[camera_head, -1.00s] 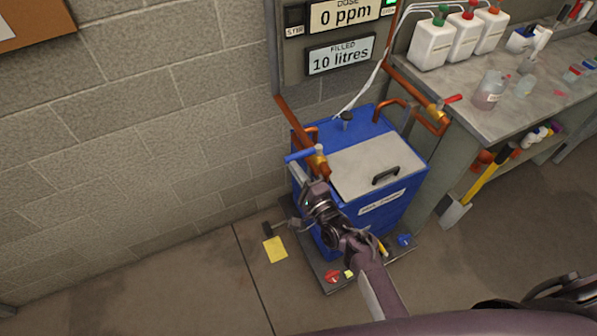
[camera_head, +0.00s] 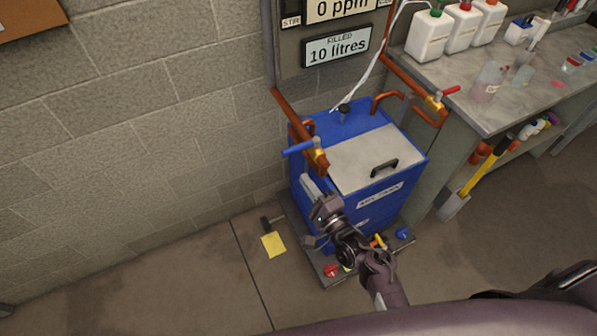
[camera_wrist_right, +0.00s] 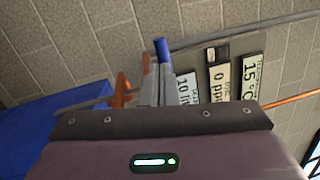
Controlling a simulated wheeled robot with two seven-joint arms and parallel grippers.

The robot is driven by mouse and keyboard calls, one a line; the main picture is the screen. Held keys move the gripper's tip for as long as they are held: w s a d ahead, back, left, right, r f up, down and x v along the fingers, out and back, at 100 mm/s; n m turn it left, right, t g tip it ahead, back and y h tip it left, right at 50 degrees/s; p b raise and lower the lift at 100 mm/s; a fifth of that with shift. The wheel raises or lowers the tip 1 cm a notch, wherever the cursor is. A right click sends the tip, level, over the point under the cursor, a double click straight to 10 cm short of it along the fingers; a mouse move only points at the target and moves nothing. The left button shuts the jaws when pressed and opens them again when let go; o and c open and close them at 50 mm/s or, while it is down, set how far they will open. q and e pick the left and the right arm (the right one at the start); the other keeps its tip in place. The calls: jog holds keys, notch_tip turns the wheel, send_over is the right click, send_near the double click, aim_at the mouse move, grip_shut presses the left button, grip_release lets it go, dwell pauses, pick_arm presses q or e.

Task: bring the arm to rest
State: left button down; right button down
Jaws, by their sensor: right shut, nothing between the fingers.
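My right arm comes up from the bottom of the head view, in front of the blue tank (camera_head: 372,205). Its gripper (camera_head: 309,187) is shut and empty, close to the tank's front left side and below the blue-handled valve (camera_head: 299,148). Whether it touches the tank or valve cannot be told. In the right wrist view the fingers (camera_wrist_right: 151,82) point up, and the blue valve handle (camera_wrist_right: 162,50) shows just beyond them. My left gripper is not in view.
A copper pipe (camera_head: 297,120) runs down to the valve. A workbench (camera_head: 470,95) with bottles stands at the right. A yellow-handled spade (camera_head: 480,175) leans below it. A yellow note (camera_head: 273,245) lies on the floor. Open floor lies at the left.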

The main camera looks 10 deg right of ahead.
jog(key=shift+s+d+f, duration=0.15)
jog(key=shift+s+d, duration=0.05)
jog(key=shift+s, duration=0.25)
jog(key=s+f+n+g+h, duration=0.1)
jog(key=s+f+n+g, duration=0.3)
jog(key=f, duration=0.6)
jog(key=s+f+n+g+h, duration=0.1)
jog(key=s+f+n+g, duration=0.1)
jog(key=s+f, duration=0.55)
jog(key=s+f+n+g, duration=0.3)
jog(key=f+g, duration=0.1)
jog(key=f, duration=0.7)
jog(key=s+d+f+n+g+h, duration=0.1)
jog(key=s+d+f+n+g, duration=0.1)
jog(key=s, duration=0.6)
jog(key=s+d+f+n+g+h, duration=0.2)
jog(key=s+d+f+n+g, duration=0.1)
jog(key=s+f, duration=0.3)
jog(key=s+d+f+n+g+h, duration=0.1)
jog(key=s+d+f+n, duration=0.3)
jog(key=s, duration=0.6)
jog(key=shift+d+f+g, duration=0.4)
jog(key=shift+d+g, duration=0.1)
jog(key=shift+g, duration=0.3)
jog(key=shift+s, duration=0.1)
